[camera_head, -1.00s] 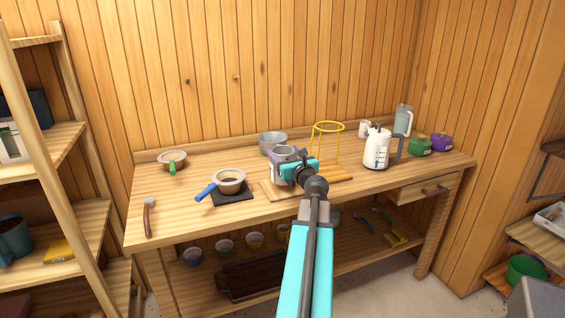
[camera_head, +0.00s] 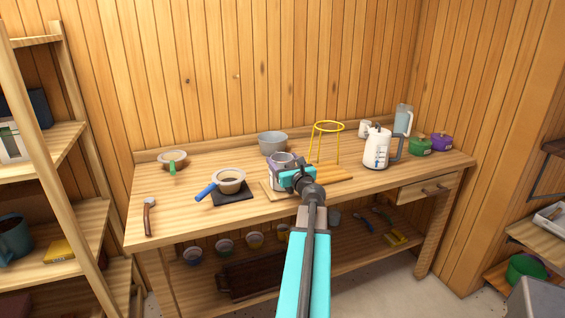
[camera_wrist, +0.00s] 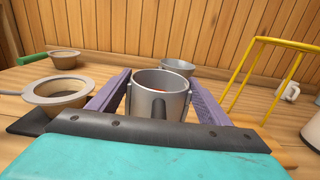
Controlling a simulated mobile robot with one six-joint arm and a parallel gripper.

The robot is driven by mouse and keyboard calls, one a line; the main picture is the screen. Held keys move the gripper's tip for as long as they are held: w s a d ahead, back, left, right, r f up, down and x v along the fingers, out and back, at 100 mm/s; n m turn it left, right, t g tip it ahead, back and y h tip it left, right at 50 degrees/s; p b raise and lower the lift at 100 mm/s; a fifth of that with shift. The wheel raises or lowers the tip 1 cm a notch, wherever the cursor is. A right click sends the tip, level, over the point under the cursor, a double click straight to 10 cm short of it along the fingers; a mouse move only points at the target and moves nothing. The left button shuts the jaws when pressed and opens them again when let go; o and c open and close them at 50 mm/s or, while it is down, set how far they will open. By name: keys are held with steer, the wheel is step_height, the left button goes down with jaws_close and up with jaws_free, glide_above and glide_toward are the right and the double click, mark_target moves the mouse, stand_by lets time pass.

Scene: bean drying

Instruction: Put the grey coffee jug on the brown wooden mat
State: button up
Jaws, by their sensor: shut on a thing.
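The grey metal coffee jug (camera_wrist: 160,105) is upright between the two purple-grey fingers of my gripper (camera_wrist: 160,84) in the wrist view. My gripper is shut on it. In the head view, my gripper (camera_head: 282,168) and the jug are at the front middle of the workbench, partly hidden by my wrist. Whether the jug's base touches the mat is hidden.
A yellow wire stand (camera_head: 329,126) stands behind right on a wooden base. A blue-handled pan (camera_head: 230,187) is close on the left. A grey bowl (camera_head: 272,143) is behind. A white kettle (camera_head: 376,150) stands to the right. A hammer (camera_head: 148,217) lies at the left edge.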

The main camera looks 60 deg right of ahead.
steer(key=shift+f, duration=0.1)
steer(key=o, duration=2.1)
steer(key=shift+c, duration=0.2)
steer(key=shift+b+v, duration=0.4)
steer(key=shift+v, duration=2.65)
steer(key=shift+s+a+b, duration=0.2)
steer(key=shift+s+b, duration=0.05)
steer(key=shift+b, duration=0.45)
steer(key=b+v, duration=0.2)
steer(key=b, duration=0.3)
steer(key=shift+s+a, duration=0.1)
steer(key=shift+s, duration=0.05)
steer(key=s+b, duration=0.1)
steer(key=b, duration=0.7)
steer(key=shift+a, duration=0.35)
steer(key=s+b, duration=0.1)
steer(key=b, duration=0.4)
steer(key=shift+a+b, duration=0.4)
